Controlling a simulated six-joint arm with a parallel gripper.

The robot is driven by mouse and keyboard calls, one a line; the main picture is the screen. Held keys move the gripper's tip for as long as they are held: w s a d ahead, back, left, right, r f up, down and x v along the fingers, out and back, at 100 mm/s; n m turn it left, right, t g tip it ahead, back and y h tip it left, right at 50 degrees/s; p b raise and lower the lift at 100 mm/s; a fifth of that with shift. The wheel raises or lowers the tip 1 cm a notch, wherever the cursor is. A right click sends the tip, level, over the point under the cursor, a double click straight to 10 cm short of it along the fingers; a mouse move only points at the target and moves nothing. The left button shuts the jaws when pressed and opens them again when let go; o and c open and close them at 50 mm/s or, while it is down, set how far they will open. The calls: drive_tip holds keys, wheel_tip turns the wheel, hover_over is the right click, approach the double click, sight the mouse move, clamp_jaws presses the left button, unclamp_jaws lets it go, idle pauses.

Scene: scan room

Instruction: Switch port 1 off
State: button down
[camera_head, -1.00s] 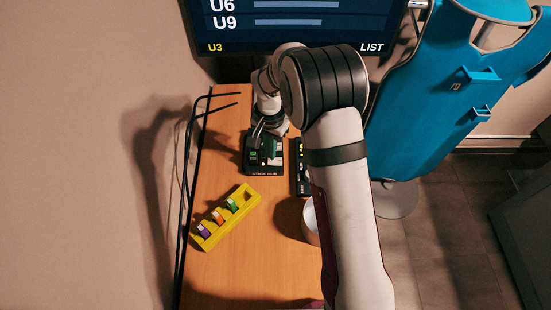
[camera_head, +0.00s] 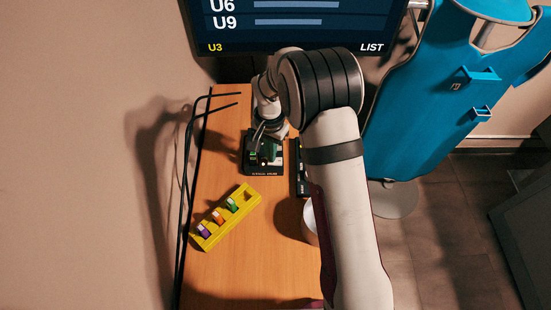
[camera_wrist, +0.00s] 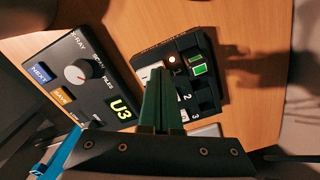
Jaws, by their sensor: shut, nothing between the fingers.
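The black port box (camera_head: 263,172) lies on the table in the head view. In the wrist view the port box (camera_wrist: 163,50) shows the numerals 2 and 3, a glowing round light near its top and a lit green piece in its upper slot. A pale switch part (camera_wrist: 150,72) shows beside the fingertips. My gripper (camera_wrist: 160,72) is shut and empty, its green fingers over the box's switch side, hiding part of it. I cannot tell whether the tips touch. In the head view my gripper (camera_head: 262,148) is over the box, partly hidden by the arm.
A control panel (camera_wrist: 85,70) with a knob, coloured buttons and a U3 display lies beside the box. A yellow rack (camera_head: 225,218) holds coloured sticks. A white cup (camera_head: 310,222) is partly behind my arm. Black cables run along the left table edge.

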drive_tip(key=shift+f, duration=0.25)
drive_tip(key=shift+r, duration=3.5)
